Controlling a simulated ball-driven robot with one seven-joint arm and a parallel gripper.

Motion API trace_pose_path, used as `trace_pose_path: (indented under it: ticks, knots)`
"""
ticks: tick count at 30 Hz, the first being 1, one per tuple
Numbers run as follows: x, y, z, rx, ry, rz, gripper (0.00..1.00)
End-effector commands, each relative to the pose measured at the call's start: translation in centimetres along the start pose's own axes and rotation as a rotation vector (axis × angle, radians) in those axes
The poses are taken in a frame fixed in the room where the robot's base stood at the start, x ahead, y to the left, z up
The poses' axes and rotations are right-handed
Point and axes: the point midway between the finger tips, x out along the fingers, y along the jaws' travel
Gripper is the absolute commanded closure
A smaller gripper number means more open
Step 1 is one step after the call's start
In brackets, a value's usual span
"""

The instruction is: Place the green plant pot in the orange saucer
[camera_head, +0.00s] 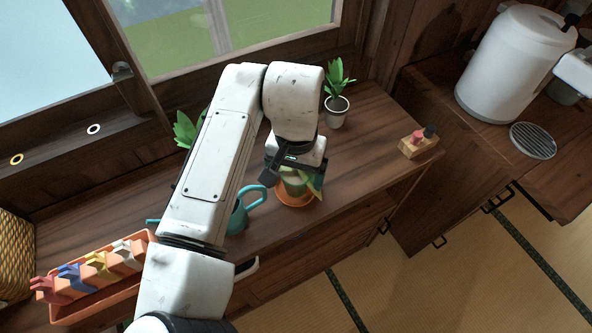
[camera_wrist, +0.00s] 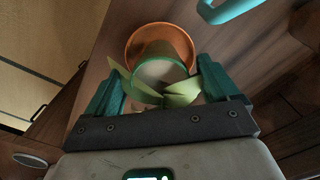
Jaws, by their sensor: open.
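The green plant pot (camera_head: 294,186) is at the front of the wooden counter, below my gripper, with pale green leaves at its top. It also shows in the wrist view (camera_wrist: 165,50), where its rim and leaves face the camera. The orange saucer (camera_head: 287,200) is under the pot, and its rim shows around the pot's far end in the wrist view (camera_wrist: 135,43). The pot appears to stand inside the saucer; the contact at its base is hidden. My gripper (camera_wrist: 160,85) is open, with its teal fingers apart on either side of the pot's top and leaves.
A teal watering can (camera_head: 240,213) stands close to the left of the saucer. A white potted plant (camera_head: 336,112) is behind, and a wooden block with small stamps (camera_head: 418,142) is to the right. An orange planter (camera_head: 95,299) is at far left. The counter's front edge is close.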

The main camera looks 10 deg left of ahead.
Motion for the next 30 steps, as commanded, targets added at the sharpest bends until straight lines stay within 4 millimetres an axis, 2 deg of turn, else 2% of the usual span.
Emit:
trace_pose_path:
  ticks: [4,8,15,21,25,30]
  knots:
    - [-0.4,0.0,0.0,0.001,0.0,-0.002,0.12]
    - [-2.0,0.0,-0.1,0.001,0.002,-0.001,0.12]
    - [-7.0,0.0,-0.1,0.001,0.002,-0.001,0.12]
    - [-10.4,0.0,-0.1,0.001,0.003,-0.002,0.12]
    - [-11.7,0.0,-0.1,0.0,0.002,-0.001,0.12]
    - [-12.3,0.0,0.0,0.0,0.0,0.0,0.12]
